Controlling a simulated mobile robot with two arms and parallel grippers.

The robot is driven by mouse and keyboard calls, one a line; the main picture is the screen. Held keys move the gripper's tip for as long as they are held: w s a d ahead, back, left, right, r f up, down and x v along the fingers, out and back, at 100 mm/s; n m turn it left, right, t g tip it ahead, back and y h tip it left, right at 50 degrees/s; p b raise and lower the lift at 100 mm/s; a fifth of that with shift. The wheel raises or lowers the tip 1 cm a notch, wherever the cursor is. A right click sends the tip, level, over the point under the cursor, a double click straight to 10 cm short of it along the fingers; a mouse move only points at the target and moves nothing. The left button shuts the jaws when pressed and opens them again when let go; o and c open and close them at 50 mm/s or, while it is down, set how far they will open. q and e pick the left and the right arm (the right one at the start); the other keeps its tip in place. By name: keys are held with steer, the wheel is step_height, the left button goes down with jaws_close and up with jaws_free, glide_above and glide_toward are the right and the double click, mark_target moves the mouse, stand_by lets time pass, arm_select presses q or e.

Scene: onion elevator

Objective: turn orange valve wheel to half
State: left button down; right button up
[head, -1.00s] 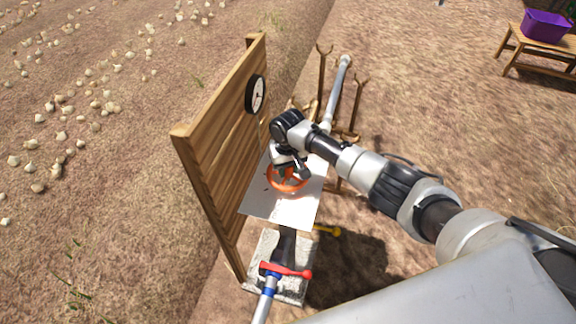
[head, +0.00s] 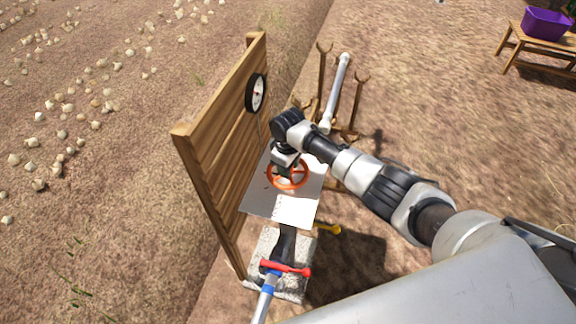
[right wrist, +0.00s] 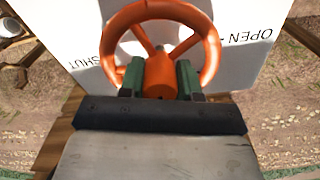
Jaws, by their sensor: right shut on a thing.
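The orange valve wheel (head: 288,188) lies over a pale plate (head: 296,211) beside the wooden board. In the right wrist view the wheel (right wrist: 212,48) shows its spokes and a thick orange hub part (right wrist: 160,77). My right gripper (right wrist: 160,78) has its two green fingers on either side of that orange part and is shut on the wheel. In the head view my right gripper (head: 285,168) reaches down onto the wheel from above and covers part of it. The plate reads "SHUT" on the left and "OPEN" on the right in the wrist view. My left gripper is out of view.
A wooden board (head: 222,140) with a round dial (head: 257,94) stands left of the wheel. A grey pipe (head: 337,88) rests by wooden forked posts behind. A purple crate (head: 546,25) sits far right.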

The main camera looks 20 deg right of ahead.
steer(key=shift+f, duration=0.15)
stand_by(0.3)
steer(key=o, duration=0.9)
steer(key=shift+o, duration=0.2)
step_height(320, 180, up, 11)
steer(key=shift+b, duration=0.6)
